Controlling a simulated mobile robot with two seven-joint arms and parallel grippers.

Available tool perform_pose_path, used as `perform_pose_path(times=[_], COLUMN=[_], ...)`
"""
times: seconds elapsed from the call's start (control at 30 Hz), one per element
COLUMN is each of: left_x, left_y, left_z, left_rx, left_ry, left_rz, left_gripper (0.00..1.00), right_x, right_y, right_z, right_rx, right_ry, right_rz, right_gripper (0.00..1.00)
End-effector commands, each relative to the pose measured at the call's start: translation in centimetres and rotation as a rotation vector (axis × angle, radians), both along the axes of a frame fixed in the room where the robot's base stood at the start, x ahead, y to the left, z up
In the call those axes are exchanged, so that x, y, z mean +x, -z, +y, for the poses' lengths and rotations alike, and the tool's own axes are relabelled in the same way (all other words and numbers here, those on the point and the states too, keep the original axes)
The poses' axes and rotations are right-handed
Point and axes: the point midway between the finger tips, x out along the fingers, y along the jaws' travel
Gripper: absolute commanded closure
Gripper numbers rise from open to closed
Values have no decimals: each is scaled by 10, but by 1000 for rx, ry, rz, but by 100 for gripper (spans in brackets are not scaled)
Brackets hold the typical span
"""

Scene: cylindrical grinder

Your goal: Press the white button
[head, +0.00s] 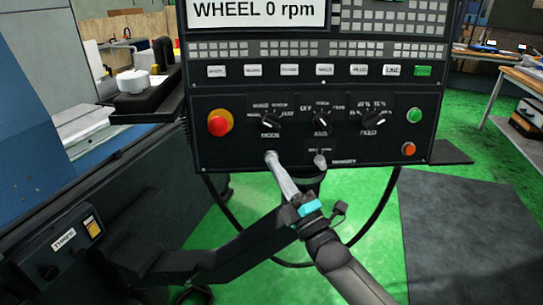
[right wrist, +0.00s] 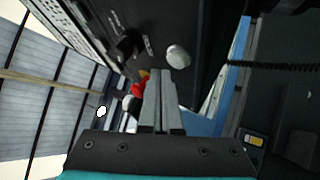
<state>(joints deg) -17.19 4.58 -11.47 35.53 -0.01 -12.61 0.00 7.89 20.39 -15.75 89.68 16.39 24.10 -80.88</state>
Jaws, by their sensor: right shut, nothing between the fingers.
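The white button (right wrist: 178,56) is a pale round cap on the dark control panel (head: 350,100), seen in the right wrist view near a black knob. My right gripper (head: 273,164) is shut and empty, its thin grey fingers pointing up at the panel's lower left part, below the left knob. In the right wrist view its fingertips (right wrist: 158,73) appear close beside the white button; I cannot tell whether they touch it. In the head view the button is at or behind the fingertips and hard to make out. My left gripper is not in view.
A red emergency stop (head: 218,124) sits left of the black knobs (head: 270,119). A grey toggle (head: 320,160) is right of my fingertips. Green (head: 414,115) and orange (head: 408,149) buttons are at the panel's right edge. A black cable hangs below the panel.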

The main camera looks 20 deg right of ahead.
Motion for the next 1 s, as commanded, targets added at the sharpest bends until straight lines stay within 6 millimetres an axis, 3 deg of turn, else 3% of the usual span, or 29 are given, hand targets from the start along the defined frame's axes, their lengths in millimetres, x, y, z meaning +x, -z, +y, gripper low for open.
perform_pose_path(times=[0.27, 0.7, 1.0], left_x=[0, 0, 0], left_y=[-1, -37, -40], left_z=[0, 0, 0], left_rx=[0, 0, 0], left_ry=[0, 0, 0], left_rz=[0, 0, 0], left_gripper=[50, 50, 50], right_x=[-1, -41, -48], right_y=[0, -9, -8], right_z=[0, 9, 10], right_rx=[0, 1, 0], right_ry=[0, 0, 0], right_rz=[1, 1, 0], right_gripper=[100, 100, 100])
